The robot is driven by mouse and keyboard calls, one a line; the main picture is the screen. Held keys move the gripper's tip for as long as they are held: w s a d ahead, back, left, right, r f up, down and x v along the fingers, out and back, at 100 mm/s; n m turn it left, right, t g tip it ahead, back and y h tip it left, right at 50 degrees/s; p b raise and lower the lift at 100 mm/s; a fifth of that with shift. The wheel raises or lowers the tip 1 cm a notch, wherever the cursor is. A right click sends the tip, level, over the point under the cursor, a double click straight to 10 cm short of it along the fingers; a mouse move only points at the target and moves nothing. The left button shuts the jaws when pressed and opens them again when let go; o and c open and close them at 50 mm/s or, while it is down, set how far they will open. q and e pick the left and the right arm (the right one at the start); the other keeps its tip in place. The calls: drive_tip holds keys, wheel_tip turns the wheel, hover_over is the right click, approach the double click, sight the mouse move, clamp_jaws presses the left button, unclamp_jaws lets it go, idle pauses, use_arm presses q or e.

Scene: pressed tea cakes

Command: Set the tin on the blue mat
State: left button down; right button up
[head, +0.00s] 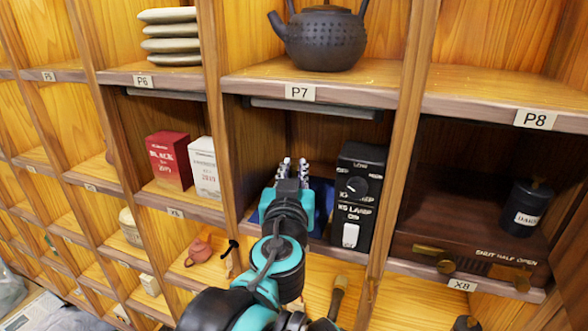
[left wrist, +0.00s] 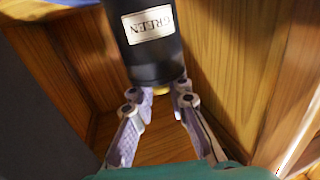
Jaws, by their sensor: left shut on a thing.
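My left gripper (head: 290,167) reaches into the compartment under the P7 label. In the left wrist view its fingers (left wrist: 158,100) are shut on the near end of a dark tin (left wrist: 152,62) with a pale GREEN label, by a small yellowish part. The tin is not discernible in the head view, where my gripper and arm cover that spot. The blue mat (head: 319,199) lies on this compartment's floor, largely hidden behind my arm. Whether the tin touches the mat I cannot tell. My right gripper is not in view.
A black lamp control box (head: 359,187) stands close right of my gripper. Wooden dividers flank the compartment. Red (head: 169,160) and white (head: 204,167) boxes stand in the left compartment. A teapot (head: 325,38) sits above. Another dark tin (head: 528,207) stands at the right.

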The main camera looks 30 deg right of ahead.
use_arm(q)
drive_tip(key=c, duration=1.5)
unclamp_jaws()
drive_tip(key=shift+w+d+f, duration=0.15)
drive_tip(key=shift+w, duration=0.1)
drive_tip(key=shift+s, duration=0.25)
drive_tip(key=shift+r, duration=0.25)
drive_tip(key=shift+s+a+f, duration=0.1)
drive_tip(key=shift+s+a, duration=0.15)
drive_tip(key=shift+a, duration=0.05)
drive_tip(key=shift+b+v, duration=1)
drive_tip(key=shift+v, duration=4.6)
